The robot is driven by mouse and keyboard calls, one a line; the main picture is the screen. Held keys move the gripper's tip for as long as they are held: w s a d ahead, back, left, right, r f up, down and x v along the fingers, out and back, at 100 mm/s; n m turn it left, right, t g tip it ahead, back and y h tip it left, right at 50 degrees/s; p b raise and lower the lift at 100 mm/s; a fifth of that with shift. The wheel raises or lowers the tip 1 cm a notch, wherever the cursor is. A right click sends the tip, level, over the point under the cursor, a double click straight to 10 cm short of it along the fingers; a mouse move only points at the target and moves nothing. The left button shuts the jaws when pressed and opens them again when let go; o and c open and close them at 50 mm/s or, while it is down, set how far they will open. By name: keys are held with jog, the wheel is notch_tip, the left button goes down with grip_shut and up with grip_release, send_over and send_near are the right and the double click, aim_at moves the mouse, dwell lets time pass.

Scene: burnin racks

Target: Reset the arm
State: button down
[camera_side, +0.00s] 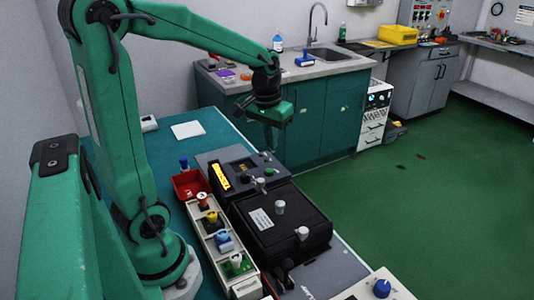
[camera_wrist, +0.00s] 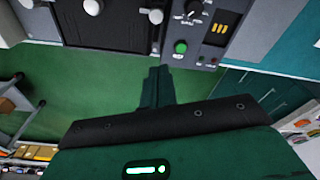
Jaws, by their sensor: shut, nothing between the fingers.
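My gripper (camera_side: 271,138) hangs from the green arm above and behind the panel unit in the side view. Its fingers point down and are shut with nothing between them. The wrist view shows the closed fingers (camera_wrist: 158,75) with the green floor behind them. Nothing touches the gripper. The arm is raised and bent, reaching out over the bench.
A panel unit (camera_side: 205,160) with a yellow display stands on the teal bench (camera_side: 160,150). A black lidded box (camera_side: 262,238), a red bin (camera_side: 186,190) and a tray of coloured parts (camera_side: 249,289) lie in front. A sink counter (camera_side: 345,66) stands behind.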

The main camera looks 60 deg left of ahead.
jog(key=s+d+r+m+t, duration=0.4)
jog(key=s+d+r, duration=0.1)
jog(key=s+d, duration=0.6)
jog(key=shift+s, duration=0.25)
dwell(6.7)
